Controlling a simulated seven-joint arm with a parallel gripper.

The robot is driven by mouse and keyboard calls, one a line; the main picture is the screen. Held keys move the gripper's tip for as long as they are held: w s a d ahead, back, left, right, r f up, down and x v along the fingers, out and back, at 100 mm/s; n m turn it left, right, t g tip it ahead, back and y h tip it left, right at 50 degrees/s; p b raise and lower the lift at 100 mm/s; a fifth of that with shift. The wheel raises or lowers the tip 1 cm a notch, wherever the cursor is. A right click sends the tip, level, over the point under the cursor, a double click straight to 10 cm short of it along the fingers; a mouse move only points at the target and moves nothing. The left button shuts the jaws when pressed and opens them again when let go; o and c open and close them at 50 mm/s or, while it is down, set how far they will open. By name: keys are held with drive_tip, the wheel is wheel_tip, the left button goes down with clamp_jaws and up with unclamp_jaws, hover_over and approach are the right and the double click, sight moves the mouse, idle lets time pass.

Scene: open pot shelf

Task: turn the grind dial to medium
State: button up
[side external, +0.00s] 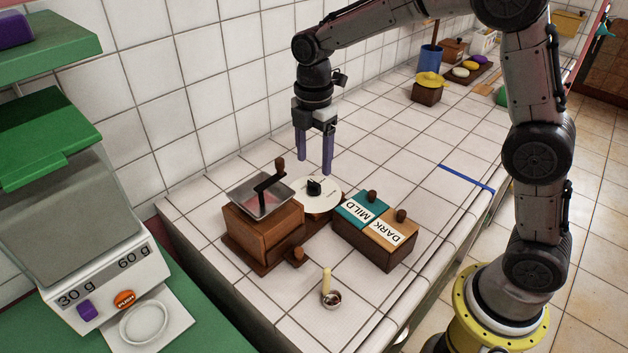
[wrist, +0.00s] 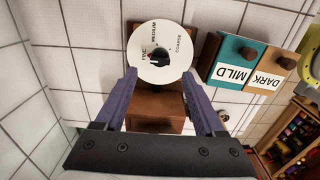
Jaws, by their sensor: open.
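The grind dial (side external: 330,190) is a pale round plate with a black knob (side external: 314,187), set on a wooden base behind the grinder. In the wrist view the dial (wrist: 172,72) reads FINE, MEDIUM and COARSE. My gripper (side external: 314,165) is open and empty above the dial, apart from the knob. In the wrist view its fingers (wrist: 159,74) are spread at the dial's near edge.
The wooden grinder (side external: 262,232) with metal hopper and crank (side external: 270,181) stands beside the dial. A box with MILD (side external: 361,209) and DARK (side external: 391,234) lids is to its right. A small scoop (side external: 328,290) lies in front. A scale (side external: 95,280) stands left.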

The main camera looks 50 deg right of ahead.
sight(314, 183)
wheel_tip(314, 183, down, 7)
drive_tip(key=shift+r, duration=0.1)
idle(0.3)
clamp_jaws()
